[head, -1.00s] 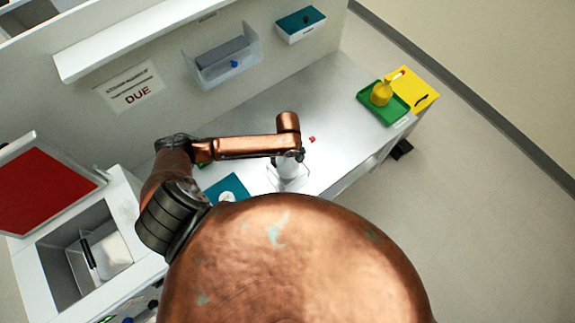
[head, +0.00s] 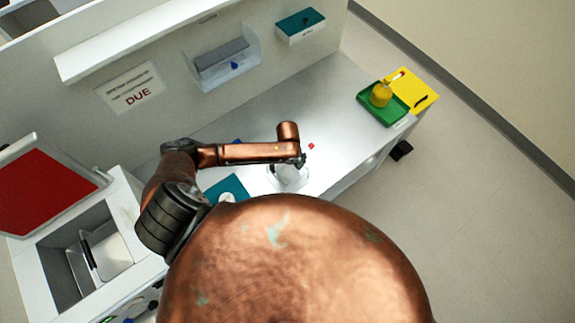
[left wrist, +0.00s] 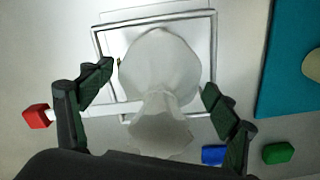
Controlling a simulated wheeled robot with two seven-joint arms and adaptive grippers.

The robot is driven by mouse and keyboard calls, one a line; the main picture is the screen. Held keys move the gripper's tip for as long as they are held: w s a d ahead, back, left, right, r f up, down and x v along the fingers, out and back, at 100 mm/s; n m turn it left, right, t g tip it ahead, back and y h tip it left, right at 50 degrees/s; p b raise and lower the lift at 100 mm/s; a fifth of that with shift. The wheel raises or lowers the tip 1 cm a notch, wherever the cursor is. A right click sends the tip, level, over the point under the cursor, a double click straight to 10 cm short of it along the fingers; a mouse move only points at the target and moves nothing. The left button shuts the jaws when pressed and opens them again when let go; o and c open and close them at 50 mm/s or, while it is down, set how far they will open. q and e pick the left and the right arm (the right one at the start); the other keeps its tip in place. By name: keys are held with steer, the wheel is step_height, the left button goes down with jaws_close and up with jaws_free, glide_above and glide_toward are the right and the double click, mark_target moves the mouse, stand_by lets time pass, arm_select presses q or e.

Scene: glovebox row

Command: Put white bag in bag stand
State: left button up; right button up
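The white bag (left wrist: 160,72) is in the left wrist view, pale and pinched to a narrow waist. Its wide part shows within the square rim of the bag stand (left wrist: 213,50), and its other end overlaps the rim's near bar. I cannot tell how deep it sits in the stand. My left gripper (left wrist: 158,78) is open, with its dark green-padded fingers apart on either side of the bag and no clear contact. In the head view the bag (head: 287,175) is small and pale below my left arm's end. My right gripper is not in view.
A red block (left wrist: 37,116), a blue block (left wrist: 214,155) and a green block (left wrist: 278,153) lie around the stand. A teal mat (left wrist: 288,75) is to the right. A green tray (head: 372,105) with a yellow bottle (head: 381,94) stands at the bench's far end. Bare bench lies between.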

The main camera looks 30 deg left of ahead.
arm_select(q)
steer(key=shift+o, duration=0.4)
step_height(320, 180, up, 11)
steer(key=shift+f, duration=0.1)
steer(key=shift+r, duration=0.75)
